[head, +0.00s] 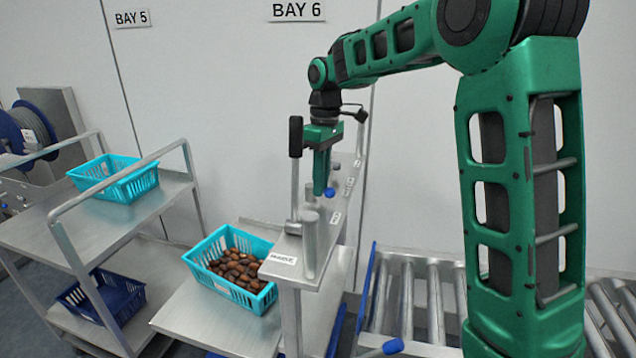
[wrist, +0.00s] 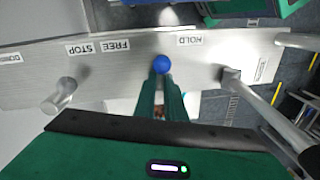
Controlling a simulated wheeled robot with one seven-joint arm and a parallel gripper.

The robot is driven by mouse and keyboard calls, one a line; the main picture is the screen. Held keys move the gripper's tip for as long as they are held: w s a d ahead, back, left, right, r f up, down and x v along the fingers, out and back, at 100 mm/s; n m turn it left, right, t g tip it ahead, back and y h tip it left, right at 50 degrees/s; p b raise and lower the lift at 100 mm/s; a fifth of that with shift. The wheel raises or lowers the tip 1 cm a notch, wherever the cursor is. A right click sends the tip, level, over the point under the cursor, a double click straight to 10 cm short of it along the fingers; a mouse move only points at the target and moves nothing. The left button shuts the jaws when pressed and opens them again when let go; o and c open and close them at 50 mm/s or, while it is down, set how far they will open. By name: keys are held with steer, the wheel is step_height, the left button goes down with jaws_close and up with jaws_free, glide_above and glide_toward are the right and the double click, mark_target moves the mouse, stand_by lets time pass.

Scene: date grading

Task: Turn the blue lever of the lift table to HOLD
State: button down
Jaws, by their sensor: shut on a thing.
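The blue lever's round knob (wrist: 162,64) shows at my fingertips in the wrist view, and at the lower end of my gripper in the head view (head: 329,192). My gripper (head: 322,190) points down over the metal control panel (head: 340,205), with its green fingers (wrist: 161,85) shut on the lever. The knob lies between the FREE label (wrist: 115,46) and the HOLD label (wrist: 189,40), nearer HOLD. The lever's shaft is mostly hidden by the fingers.
Metal posts (wrist: 60,96) rise from the panel on both sides of my fingers. A teal crate of dates (head: 262,292) sits on the lift table (head: 195,325). A shelf cart (head: 60,225) stands left; a roller conveyor (head: 420,300) lies right.

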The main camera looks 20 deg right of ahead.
steer(key=m, duration=0.3)
steer(key=shift+s+a+r+m, duration=0.1)
steer(key=shift+a+m, duration=0.15)
steer(key=shift+m, duration=0.05)
steer(key=shift+s+a+m+t, duration=0.1)
steer(key=shift+a+m+t, duration=0.15)
steer(key=shift+m, duration=0.7)
steer(key=shift+s+a+m+t, duration=0.1)
steer(key=shift+a+m+t, duration=0.1)
steer(key=shift+m, duration=0.75)
steer(key=c, duration=1.9)
jaws_free()
steer(key=shift+o, duration=0.2)
step_height(320, 180, up, 10)
steer(key=d, duration=0.1)
steer(key=shift+r, duration=0.2)
